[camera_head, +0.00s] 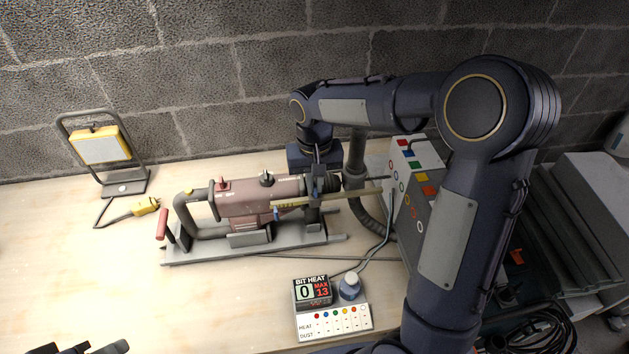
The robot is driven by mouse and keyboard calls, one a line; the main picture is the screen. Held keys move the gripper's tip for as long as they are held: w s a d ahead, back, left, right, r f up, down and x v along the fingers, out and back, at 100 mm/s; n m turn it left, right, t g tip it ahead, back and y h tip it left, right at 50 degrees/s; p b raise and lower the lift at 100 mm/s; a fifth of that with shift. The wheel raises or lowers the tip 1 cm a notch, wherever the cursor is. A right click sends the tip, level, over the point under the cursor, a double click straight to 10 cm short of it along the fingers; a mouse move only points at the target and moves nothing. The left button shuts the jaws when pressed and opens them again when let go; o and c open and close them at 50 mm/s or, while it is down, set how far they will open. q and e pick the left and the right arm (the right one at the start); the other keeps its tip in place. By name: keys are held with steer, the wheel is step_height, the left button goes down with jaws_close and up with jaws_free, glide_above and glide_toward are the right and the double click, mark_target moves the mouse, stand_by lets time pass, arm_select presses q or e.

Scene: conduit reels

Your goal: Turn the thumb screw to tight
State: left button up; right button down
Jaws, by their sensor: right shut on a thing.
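A dull red drill (255,196) lies level in a grey cradle (200,254) on the workbench, its front end to the right. A pale yellow rod (345,194) runs along its near side. My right gripper (318,188) reaches down from above at the drill's front collar. It is shut on the thumb screw there, and the fingers hide most of the screw. How far the screw is turned cannot be seen. A dark part of my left gripper (95,348) shows at the bottom left edge, away from the drill; its jaws are not clear.
A work lamp (100,148) and a yellow plug (146,206) are at the left. In front stand a display reading "BIT HEAT 0 MAX 13" (313,292), a white heat and dust card (335,324) and a small bottle (350,286). A grey panel with coloured squares (407,185) stands right. The bench's left front is clear.

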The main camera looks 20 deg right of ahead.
steer(key=shift+m, duration=0.3)
steer(key=m, duration=0.3)
steer(key=shift+m+b, duration=0.3)
steer(key=shift+b, duration=0.05)
steer(key=m, duration=0.4)
steer(key=shift+m, duration=0.3)
steer(key=m, duration=0.4)
steer(key=shift+r+m+p, duration=0.1)
steer(key=shift+m+p, duration=0.7)
steer(key=shift+m, duration=1.7)
steer(key=c, duration=1.6)
jaws_free()
steer(key=shift+o, duration=0.2)
